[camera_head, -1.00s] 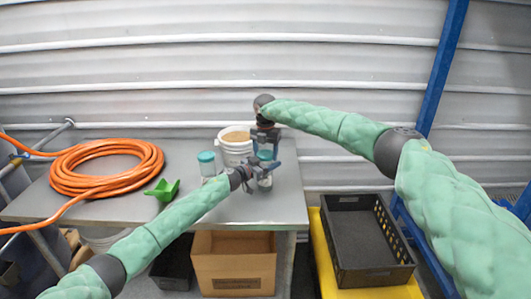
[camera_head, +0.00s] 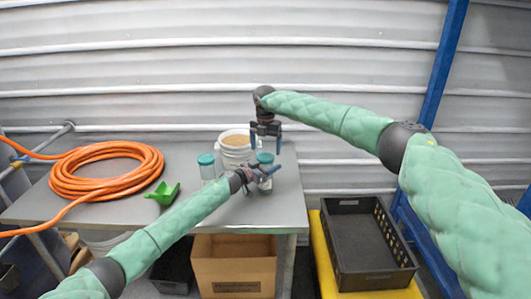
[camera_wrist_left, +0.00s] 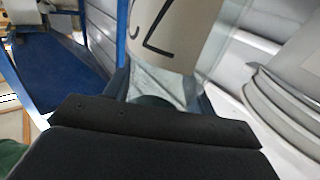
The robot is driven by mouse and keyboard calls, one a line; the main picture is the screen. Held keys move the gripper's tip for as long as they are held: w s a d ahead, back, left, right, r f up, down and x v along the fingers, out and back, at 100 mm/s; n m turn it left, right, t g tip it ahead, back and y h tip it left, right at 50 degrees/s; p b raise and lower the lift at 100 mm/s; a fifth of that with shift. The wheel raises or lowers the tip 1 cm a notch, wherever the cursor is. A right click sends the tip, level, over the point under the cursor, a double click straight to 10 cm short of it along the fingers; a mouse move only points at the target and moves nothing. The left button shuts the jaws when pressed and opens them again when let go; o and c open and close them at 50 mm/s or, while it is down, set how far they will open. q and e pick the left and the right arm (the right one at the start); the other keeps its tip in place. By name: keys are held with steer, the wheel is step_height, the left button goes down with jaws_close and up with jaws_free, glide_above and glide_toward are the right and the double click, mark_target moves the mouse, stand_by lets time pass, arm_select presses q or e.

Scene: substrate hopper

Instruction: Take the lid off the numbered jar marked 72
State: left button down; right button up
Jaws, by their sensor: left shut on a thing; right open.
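A clear jar with a teal lid (camera_head: 265,158) stands near the right end of the grey table. My left gripper (camera_head: 262,176) is shut around this jar's body, below the lid. In the left wrist view the jar's pale label (camera_wrist_left: 175,35) shows large dark figures; they look upside down and partly cut off, and may be 72. My right gripper (camera_head: 266,145) is open, pointing down just above the teal lid, which is on the jar. A second jar with a teal lid (camera_head: 206,160) stands to the left; its number cannot be read.
A white bucket (camera_head: 234,158) of brown material stands just behind the jars. A green scoop (camera_head: 163,193) and a coiled orange hose (camera_head: 106,172) lie on the table (camera_head: 290,208) to the left. A cardboard box (camera_head: 234,270) is below, and a black crate (camera_head: 365,245) stands at the right.

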arm_select(q)
steer(key=shift+c, duration=2.1)
jaws_free()
